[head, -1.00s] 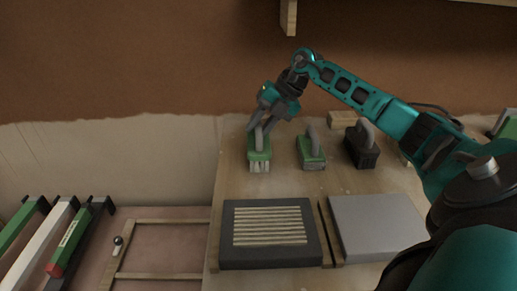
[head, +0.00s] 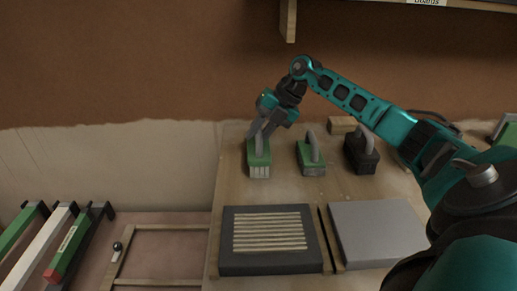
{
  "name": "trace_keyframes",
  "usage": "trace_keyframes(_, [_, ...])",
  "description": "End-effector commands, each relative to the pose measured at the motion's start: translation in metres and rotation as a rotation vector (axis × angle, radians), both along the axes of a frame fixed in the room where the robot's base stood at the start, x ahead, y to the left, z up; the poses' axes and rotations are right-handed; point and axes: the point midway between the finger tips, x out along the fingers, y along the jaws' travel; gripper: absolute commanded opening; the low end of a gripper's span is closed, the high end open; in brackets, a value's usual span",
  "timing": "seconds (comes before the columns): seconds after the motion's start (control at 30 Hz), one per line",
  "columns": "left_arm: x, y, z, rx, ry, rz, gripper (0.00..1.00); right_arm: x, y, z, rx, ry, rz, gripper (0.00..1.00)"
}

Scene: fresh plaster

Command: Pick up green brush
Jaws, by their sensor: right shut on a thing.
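The green brush (head: 259,160) has a green body, a grey handle and pale bristles at its near end. It is at the back left of the wooden table (head: 228,187) in the head view. My right gripper (head: 260,136) reaches down to it from above and is shut on its grey handle. I cannot tell whether the brush touches the table. My left gripper is not in view.
A green block with a grey handle (head: 311,157) and a dark one (head: 361,155) stand to the right. A dark tray with pale slats (head: 230,264) and a grey slab (head: 376,229) lie nearer. A small wooden block (head: 341,125) is behind.

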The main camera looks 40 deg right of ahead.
Motion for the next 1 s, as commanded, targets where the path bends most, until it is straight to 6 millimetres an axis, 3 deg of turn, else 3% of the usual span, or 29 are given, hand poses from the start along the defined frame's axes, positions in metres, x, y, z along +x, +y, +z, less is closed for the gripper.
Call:
trace_keyframes(0.27, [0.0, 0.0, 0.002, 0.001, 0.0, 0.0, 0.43, 0.001, 0.0, 0.011, -0.001, -0.004, 0.0, 0.0])
trace_keyframes(0.67, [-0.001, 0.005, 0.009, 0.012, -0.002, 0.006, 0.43, 0.001, 0.0, 0.077, -0.001, -0.006, 0.0, 0.0])
trace_keyframes(0.7, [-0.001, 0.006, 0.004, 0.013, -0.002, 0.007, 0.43, -0.005, 0.003, 0.07, -0.004, 0.0, 0.002, 0.0])
trace_keyframes(1.0, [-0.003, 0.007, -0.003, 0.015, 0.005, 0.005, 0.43, -0.038, 0.03, 0.069, -0.006, -0.001, 0.002, 0.0])
